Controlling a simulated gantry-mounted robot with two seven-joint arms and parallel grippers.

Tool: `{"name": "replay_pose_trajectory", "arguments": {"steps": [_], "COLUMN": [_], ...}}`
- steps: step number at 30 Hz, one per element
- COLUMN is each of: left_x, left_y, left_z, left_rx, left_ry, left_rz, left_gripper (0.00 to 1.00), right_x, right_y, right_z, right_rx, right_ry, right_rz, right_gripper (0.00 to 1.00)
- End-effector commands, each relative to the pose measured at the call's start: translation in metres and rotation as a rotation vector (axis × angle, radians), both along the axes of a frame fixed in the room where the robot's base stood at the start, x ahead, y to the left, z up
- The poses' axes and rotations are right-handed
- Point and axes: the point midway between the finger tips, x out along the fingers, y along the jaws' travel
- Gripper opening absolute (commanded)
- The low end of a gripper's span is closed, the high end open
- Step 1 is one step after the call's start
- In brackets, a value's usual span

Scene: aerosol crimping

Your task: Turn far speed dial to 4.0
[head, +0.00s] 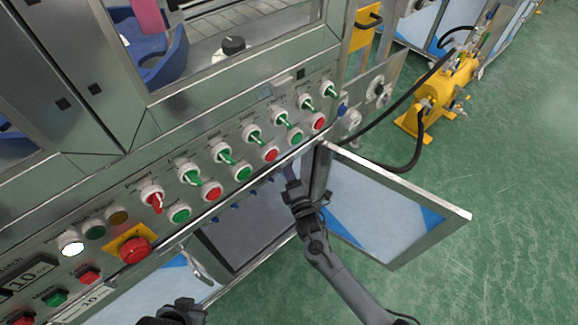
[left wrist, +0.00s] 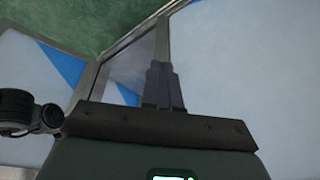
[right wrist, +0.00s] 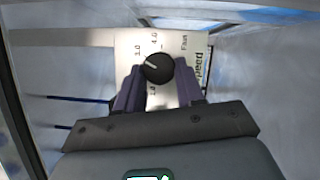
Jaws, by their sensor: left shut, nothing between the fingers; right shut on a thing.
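The black speed dial (right wrist: 157,67) sits on a white label plate (right wrist: 181,45) in the right wrist view. The dial's white pointer line points up and left in the picture, roughly to the 3.0 side, short of 4.0. My right gripper (right wrist: 158,92) is shut on the dial, a finger on each side. In the head view, my right gripper (head: 290,178) reaches into the cabinet under the panel; the dial is hidden there. My left gripper (left wrist: 164,85) is shut and empty, low in the head view.
A control panel with rows of green switches (head: 226,155), red and green buttons and a red emergency stop (head: 134,250) lies above the opening. An open cabinet door (head: 385,205) stands right of my right arm. A yellow pneumatic unit (head: 440,95) stands on the green floor.

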Motion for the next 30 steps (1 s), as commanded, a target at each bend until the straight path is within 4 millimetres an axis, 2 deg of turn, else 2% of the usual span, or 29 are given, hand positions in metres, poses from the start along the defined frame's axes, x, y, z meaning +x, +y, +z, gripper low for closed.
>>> {"name": "replay_pose_trajectory", "arguments": {"steps": [1,12,21,30], "left_x": [0.000,0.000,0.000,0.000], "left_y": [0.000,0.003,0.003,0.002], "left_z": [0.014,0.059,0.088,0.106], "left_rx": [0.001,0.012,0.014,0.007], "left_ry": [0.000,-0.001,-0.001,-0.001], "left_rz": [-0.001,-0.008,-0.009,-0.004], "left_gripper": [0.00,0.00,0.00,0.00], "right_x": [0.000,0.000,0.001,0.002], "right_y": [0.000,0.000,-0.001,-0.002], "right_z": [0.008,0.011,0.013,0.014], "right_rx": [0.035,0.315,0.541,0.739], "right_ry": [0.029,0.242,0.414,0.562], "right_rz": [-0.001,-0.001,-0.002,0.000], "right_gripper": [0.07,0.07,0.07,0.07]}}
